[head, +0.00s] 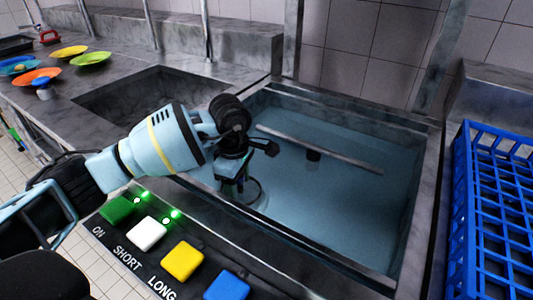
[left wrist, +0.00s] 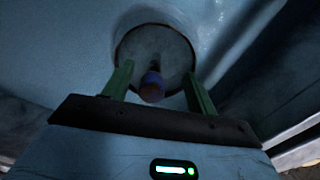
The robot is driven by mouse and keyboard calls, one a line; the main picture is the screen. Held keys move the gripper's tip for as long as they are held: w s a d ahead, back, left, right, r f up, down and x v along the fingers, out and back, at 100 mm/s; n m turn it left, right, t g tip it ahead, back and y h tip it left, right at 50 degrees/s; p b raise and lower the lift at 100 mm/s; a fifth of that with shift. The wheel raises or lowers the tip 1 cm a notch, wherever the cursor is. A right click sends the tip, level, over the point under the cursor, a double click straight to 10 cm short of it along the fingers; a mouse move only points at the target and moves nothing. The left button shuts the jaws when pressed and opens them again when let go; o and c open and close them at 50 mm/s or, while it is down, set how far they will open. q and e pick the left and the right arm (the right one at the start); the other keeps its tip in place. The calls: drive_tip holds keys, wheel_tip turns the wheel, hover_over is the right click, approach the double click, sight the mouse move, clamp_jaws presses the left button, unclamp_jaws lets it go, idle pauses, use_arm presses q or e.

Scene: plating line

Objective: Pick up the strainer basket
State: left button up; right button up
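The strainer basket (left wrist: 172,48) is a round grey disc with a short upright knob (left wrist: 152,90), in the left wrist view. In the head view its round rim (head: 258,203) shows at the near left of the water-filled basin (head: 340,205), partly hidden by my gripper. My left gripper (head: 236,188) reaches down into the basin over it. In the left wrist view its two green fingers (left wrist: 158,72) are apart, one on each side of the knob, with gaps visible. I cannot tell how far above the disc the fingertips are. My right gripper is not in view.
A long grey bar (head: 330,153) crosses the basin. A panel with green, white, yellow (head: 183,260) and blue buttons runs along the front edge. A blue rack (head: 490,210) stands at the right. An empty dark sink (head: 150,95) and coloured plates (head: 90,58) are at the left.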

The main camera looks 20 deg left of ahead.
use_arm(q)
drive_tip(key=shift+o, duration=0.4)
drive_tip(key=shift+s+f, duration=0.2)
drive_tip(key=shift+f, duration=0.95)
drive_tip(key=shift+d, duration=0.1)
drive_tip(key=c, duration=0.7)
wheel_tip(320, 180, up, 10)
drive_tip(key=shift+w+r, duration=0.15)
drive_tip(key=shift+r, duration=0.1)
clamp_jaws()
